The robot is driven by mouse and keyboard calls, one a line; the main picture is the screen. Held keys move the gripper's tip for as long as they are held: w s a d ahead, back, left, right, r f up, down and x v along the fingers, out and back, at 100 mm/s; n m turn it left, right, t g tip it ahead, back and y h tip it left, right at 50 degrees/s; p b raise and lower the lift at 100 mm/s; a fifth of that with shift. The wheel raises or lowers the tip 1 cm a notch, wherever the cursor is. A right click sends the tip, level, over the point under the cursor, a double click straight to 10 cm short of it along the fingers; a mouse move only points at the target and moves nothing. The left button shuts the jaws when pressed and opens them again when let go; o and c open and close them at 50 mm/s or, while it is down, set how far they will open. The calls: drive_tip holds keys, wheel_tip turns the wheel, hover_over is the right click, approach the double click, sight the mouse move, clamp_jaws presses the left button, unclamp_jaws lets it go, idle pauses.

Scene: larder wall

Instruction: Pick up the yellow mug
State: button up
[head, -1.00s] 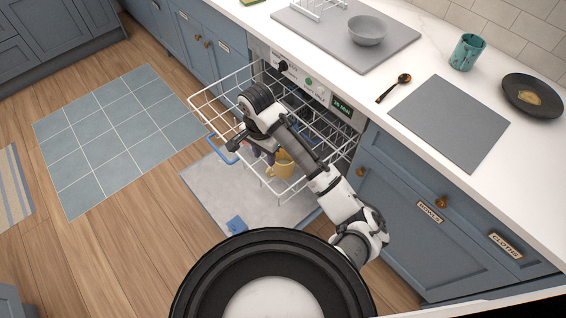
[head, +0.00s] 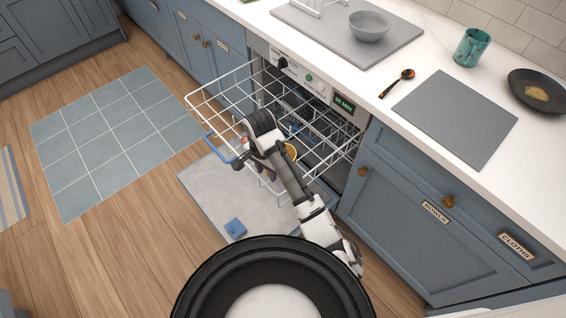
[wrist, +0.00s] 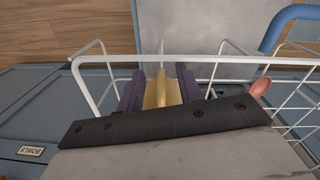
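The yellow mug (head: 291,151) is in the dishwasher's pulled-out white wire rack (head: 222,90). In the head view my arm covers most of it and only a part of its rim shows. In the wrist view a yellow part of the mug (wrist: 161,92) stands between the two dark purple fingers of my gripper (wrist: 160,85). The fingers are spread, one on each side of it. I cannot tell whether they touch it. The head view shows my gripper (head: 264,168) low at the rack, partly hidden by my wrist.
A reddish spoon-like end (wrist: 261,86) sticks up right of my gripper. Rack wires surround it, with a blue handle (head: 222,147) at the front. A blue item (head: 235,227) lies on the grey mat (head: 205,190).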

drive_tip(key=shift+c, duration=0.5)
clamp_jaws()
drive_tip(key=shift+r, duration=0.2)
